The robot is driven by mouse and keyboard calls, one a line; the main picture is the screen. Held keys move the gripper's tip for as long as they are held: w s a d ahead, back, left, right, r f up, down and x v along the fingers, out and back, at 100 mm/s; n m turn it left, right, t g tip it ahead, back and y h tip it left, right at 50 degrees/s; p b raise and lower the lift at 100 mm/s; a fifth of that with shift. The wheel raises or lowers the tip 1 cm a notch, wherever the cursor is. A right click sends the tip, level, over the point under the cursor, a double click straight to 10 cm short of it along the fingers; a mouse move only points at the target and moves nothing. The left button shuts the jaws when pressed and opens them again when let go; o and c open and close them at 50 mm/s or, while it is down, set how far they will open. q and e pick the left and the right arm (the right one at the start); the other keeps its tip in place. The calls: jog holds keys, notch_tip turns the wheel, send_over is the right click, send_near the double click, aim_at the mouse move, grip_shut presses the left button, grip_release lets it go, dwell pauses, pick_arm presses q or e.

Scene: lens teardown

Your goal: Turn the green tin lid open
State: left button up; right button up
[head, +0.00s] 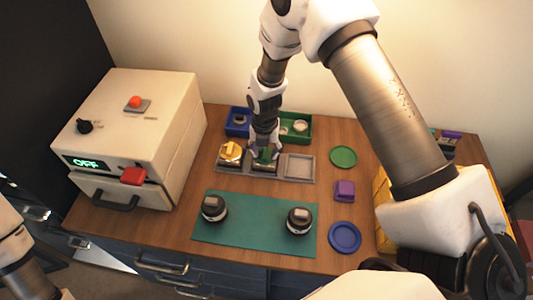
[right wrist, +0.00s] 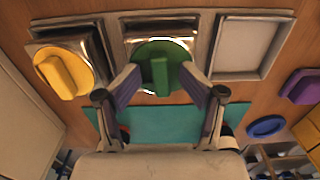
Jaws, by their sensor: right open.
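The green tin lid (right wrist: 178,55) is round with a raised bar handle and sits on a square metal tin (right wrist: 160,25) in the middle compartment of a grey tray (right wrist: 232,77). In the head view the green lid (head: 265,155) is partly hidden by my right gripper (head: 264,148). In the right wrist view my right gripper (right wrist: 163,84) is open, with one finger on each side of the lid's bar. A gap shows between each finger and the bar. My left arm shows at the lower left of the head view, but its gripper is out of view.
A yellow-lidded tin (head: 231,151) stands in the left compartment; the right compartment is empty. Blue (head: 236,122) and green (head: 303,128) bins stand behind. A teal mat (head: 258,226) with two dark round parts lies in front. A white machine (head: 150,130) stands left.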

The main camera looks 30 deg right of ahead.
aim_at(265, 152)
jog(key=shift+s+f, duration=0.1)
jog(key=shift+f, duration=0.05)
jog(key=shift+c, duration=0.2)
jog(key=shift+n, duration=1)
jog(key=n, duration=0.4)
jog(key=shift+p, duration=0.3)
jog(key=shift+c, duration=0.3)
jog(key=shift+o, duration=1.1)
jog(key=shift+d, duration=0.1)
jog(key=shift+c, duration=0.8)
jog(key=shift+r+p, duration=0.35)
jog(key=shift+r, duration=0.1)
notch_tip(265, 152, up, 7)
jog(key=p, duration=0.5)
jog(key=shift+r+p, duration=0.2)
jog(key=shift+p, duration=0.2)
